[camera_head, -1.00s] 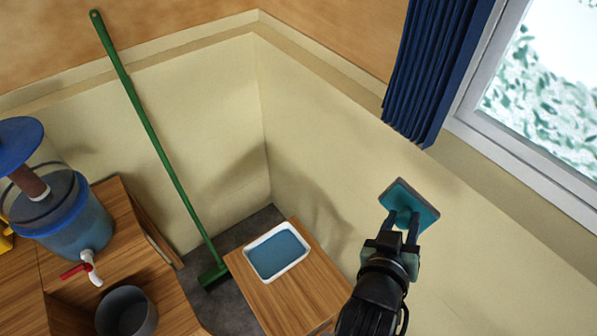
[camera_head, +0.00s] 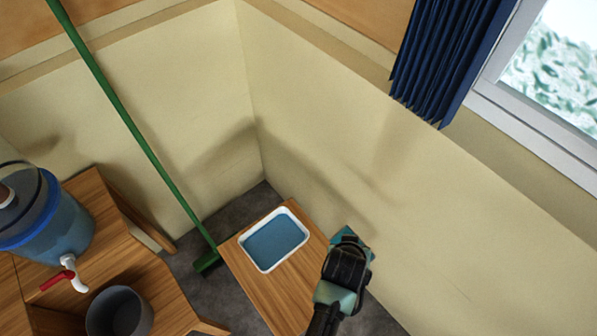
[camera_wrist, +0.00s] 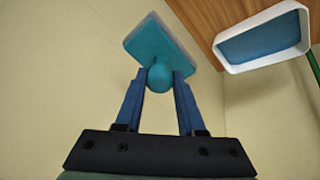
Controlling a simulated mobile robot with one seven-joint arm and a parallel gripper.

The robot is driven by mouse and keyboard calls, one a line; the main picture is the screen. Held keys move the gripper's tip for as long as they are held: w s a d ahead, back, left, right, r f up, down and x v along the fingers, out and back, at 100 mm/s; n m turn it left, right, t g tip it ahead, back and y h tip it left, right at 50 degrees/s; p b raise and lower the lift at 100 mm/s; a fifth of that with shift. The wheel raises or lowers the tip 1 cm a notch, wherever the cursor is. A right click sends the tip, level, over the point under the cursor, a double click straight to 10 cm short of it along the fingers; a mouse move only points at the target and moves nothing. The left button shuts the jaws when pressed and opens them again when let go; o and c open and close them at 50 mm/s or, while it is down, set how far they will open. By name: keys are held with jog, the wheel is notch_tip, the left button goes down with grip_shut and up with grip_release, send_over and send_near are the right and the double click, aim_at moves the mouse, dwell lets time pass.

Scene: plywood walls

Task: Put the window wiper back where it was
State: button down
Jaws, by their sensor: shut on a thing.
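The window wiper (camera_wrist: 158,42) is a teal flat pad with a rounded knob. In the wrist view my gripper (camera_wrist: 159,79) is shut on the knob, with the pad out past the fingertips. In the head view my gripper (camera_head: 347,245) is to the right of the white tray, near the right wall. It hides most of the wiper there; only bits of teal (camera_head: 346,232) show around it. The white-rimmed tray (camera_head: 251,260) has a blue inside and sits on a wooden stand. It also shows in the wrist view (camera_wrist: 262,65), at upper right, apart from the wiper.
The wooden stand (camera_head: 262,293) is in the corner. A green broom (camera_head: 140,137) leans on the wall to its left. A blue water dispenser (camera_head: 58,222) with a red tap and a grey pot (camera_head: 118,312) are at left. The window (camera_head: 560,75) and blue curtain (camera_head: 448,55) are at upper right.

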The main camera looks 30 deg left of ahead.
jog(key=s+a+f+g+b, duration=0.4)
jog(key=s+a+f+b, duration=0.1)
jog(key=s+a+f, duration=0.3)
jog(key=f, duration=0.2)
jog(key=f+b, duration=0.1)
jog(key=f, duration=0.2)
jog(key=s+f, duration=0.1)
jog(key=f, duration=0.2)
jog(key=shift+d+f, duration=0.15)
jog(key=shift+d, duration=0.05)
jog(key=shift+s, duration=0.1)
jog(key=c, duration=0.5)
grip_release()
jog(key=shift+f, duration=0.1)
